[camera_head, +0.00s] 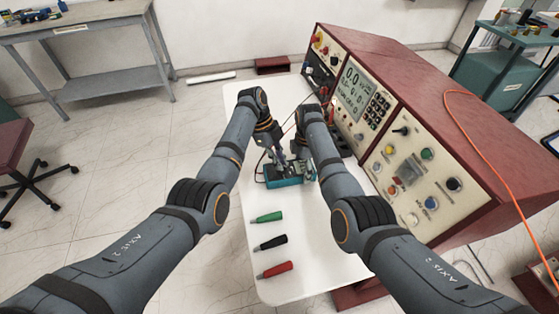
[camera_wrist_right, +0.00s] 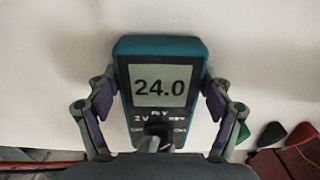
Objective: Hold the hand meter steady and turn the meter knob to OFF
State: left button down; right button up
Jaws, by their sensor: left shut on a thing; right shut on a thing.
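The teal hand meter (camera_head: 290,182) is on the white table, its face up toward the right wrist camera. In the right wrist view the meter (camera_wrist_right: 118,62) shows 24.0 on its screen (camera_wrist_right: 160,86). My right gripper (camera_wrist_right: 158,98) has its fingers along both sides of the meter and is shut on its body. A dark grey shape at the knob (camera_wrist_right: 155,130) covers part of the dial, so the pointer's setting cannot be read. My left gripper (camera_head: 276,157) is shut at the meter's left end, apparently on the knob; its contact is too small to see clearly.
Green (camera_head: 267,217), black (camera_head: 271,242) and red (camera_head: 275,269) probes lie on the white table (camera_head: 252,195) nearer to me. A large maroon test console (camera_head: 440,110) stands close on the right. A dark lead loops left of the meter. The table's left edge is close.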

pick_arm(q)
jog(key=n+t, duration=0.1)
jog(key=n, duration=0.3)
jog(key=shift+s+a+n+t, duration=0.1)
jog(key=shift+s+n+t, duration=0.05)
jog(key=shift+n+t, duration=0.2)
jog(key=shift+s+n+t, duration=0.15)
jog(key=shift+n+t, duration=0.7)
jog(key=shift+n, duration=1.2)
jog(key=c, duration=1.4)
grip_release()
jog(key=v, duration=0.7)
jog(key=shift+s+a+r, duration=0.1)
jog(key=shift+r, duration=0.15)
jog(key=shift+f, duration=0.1)
